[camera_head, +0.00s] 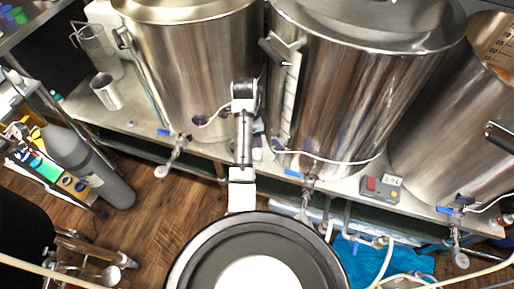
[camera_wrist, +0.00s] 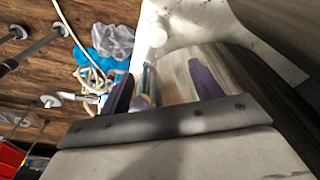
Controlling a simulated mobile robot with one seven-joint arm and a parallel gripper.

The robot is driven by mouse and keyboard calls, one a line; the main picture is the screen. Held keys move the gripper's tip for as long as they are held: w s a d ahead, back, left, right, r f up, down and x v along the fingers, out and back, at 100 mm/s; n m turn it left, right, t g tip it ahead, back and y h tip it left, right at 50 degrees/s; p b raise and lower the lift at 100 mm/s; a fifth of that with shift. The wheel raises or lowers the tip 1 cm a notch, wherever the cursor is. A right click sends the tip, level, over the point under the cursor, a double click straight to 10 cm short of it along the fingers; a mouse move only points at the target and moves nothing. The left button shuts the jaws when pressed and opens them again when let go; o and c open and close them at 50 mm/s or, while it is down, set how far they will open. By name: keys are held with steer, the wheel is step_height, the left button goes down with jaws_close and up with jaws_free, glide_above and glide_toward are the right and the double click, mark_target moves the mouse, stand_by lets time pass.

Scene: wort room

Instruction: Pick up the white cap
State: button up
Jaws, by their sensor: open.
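A small white round thing that looks like the white cap (camera_wrist: 156,36) stands on the pale steel shelf in the wrist view, close to the shelf's edge. A small white thing between the two nearer kettles in the head view (camera_head: 257,154) is probably the same cap, partly hidden by my arm. My gripper (camera_wrist: 162,85) is open, with its two dark purple fingers spread apart in the wrist view. The cap is beyond the fingertips, and nothing is clearly held between them. In the head view my arm hides most of the gripper.
Large steel kettles (camera_head: 200,75) and (camera_head: 345,100) stand on the steel shelf (camera_head: 130,118), close beside my arm. Valves with blue handles (camera_head: 172,134) stick out in front. A metal cup (camera_head: 106,92) stands at the left. A grey gas cylinder (camera_head: 90,165) and hoses are lower down.

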steer(key=b, duration=0.4)
glide_above(260, 151)
steer(key=f, duration=0.6)
steer(key=shift+s+a+f, duration=0.1)
steer(key=shift+s+a, duration=0.1)
steer(key=shift+a, duration=0.1)
steer(key=shift+f+p, duration=0.25)
steer(key=shift+p, duration=0.15)
steer(key=shift+w+d+f, duration=0.1)
steer(key=shift+f, duration=0.45)
steer(key=f, duration=0.2)
steer(key=f+p, duration=0.1)
steer(key=f, duration=0.2)
steer(key=shift+a+f, duration=0.3)
steer(key=shift+a, duration=0.05)
steer(key=c, duration=1.1)
